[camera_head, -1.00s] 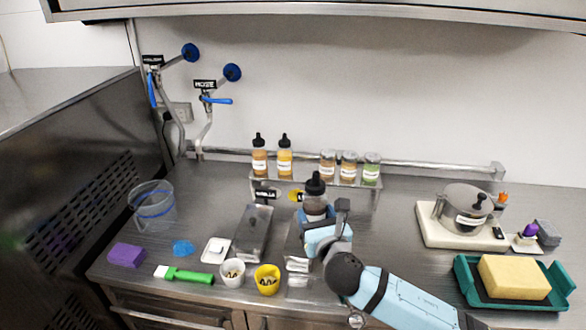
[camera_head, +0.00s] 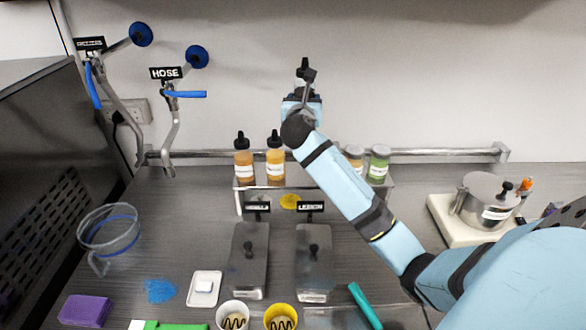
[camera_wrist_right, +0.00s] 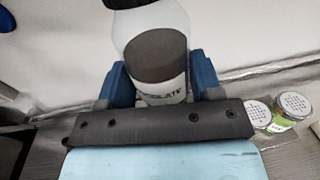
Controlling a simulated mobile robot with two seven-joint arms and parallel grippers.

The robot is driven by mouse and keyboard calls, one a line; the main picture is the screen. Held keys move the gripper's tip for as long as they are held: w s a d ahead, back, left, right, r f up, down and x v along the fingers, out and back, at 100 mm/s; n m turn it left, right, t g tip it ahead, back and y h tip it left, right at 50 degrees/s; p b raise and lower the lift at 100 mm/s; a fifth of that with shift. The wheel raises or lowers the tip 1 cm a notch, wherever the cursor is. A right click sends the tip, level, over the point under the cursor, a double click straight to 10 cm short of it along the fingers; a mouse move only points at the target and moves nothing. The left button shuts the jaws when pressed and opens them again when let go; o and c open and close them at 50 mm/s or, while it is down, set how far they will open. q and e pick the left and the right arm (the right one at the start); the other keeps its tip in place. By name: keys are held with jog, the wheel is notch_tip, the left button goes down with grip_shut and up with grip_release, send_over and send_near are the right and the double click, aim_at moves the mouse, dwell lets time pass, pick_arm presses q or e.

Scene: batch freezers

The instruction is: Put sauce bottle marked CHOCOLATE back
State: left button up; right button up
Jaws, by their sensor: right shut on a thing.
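The CHOCOLATE sauce bottle (camera_wrist_right: 155,60) is upright between the blue fingers of my right gripper (camera_wrist_right: 160,82) in the right wrist view. The end of its label reads "OLATE". In the head view its dark cap (camera_head: 305,73) shows above my right gripper (camera_head: 302,104), high over the back shelf (camera_head: 238,200). The gripper is shut on the bottle, clear of the shelf. Two other sauce bottles with black caps, a brownish one (camera_head: 243,160) and a yellow-orange one (camera_head: 275,160), stand on the shelf's left part. My left gripper is out of view.
A jar with a brownish band (camera_head: 353,155) and a green jar (camera_head: 378,163) stand on the shelf's right part. My forearm hides the shelf's middle. Two lidded metal containers (camera_head: 248,262) (camera_head: 314,265) are in front. A pot (camera_head: 488,200) stands right; a clear jug (camera_head: 108,232) left.

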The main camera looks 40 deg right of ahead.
jog(key=shift+s+f, duration=0.2)
jog(key=shift+f, duration=9.45)
jog(key=shift+f+b, duration=0.1)
jog(key=shift+b, duration=0.2)
jog(key=o, duration=0.7)
jog(key=shift+c, duration=0.2)
jog(key=shift+r, duration=0.2)
jog(key=b+v, duration=0.1)
jog(key=v, duration=1.1)
jog(key=shift+a, duration=0.1)
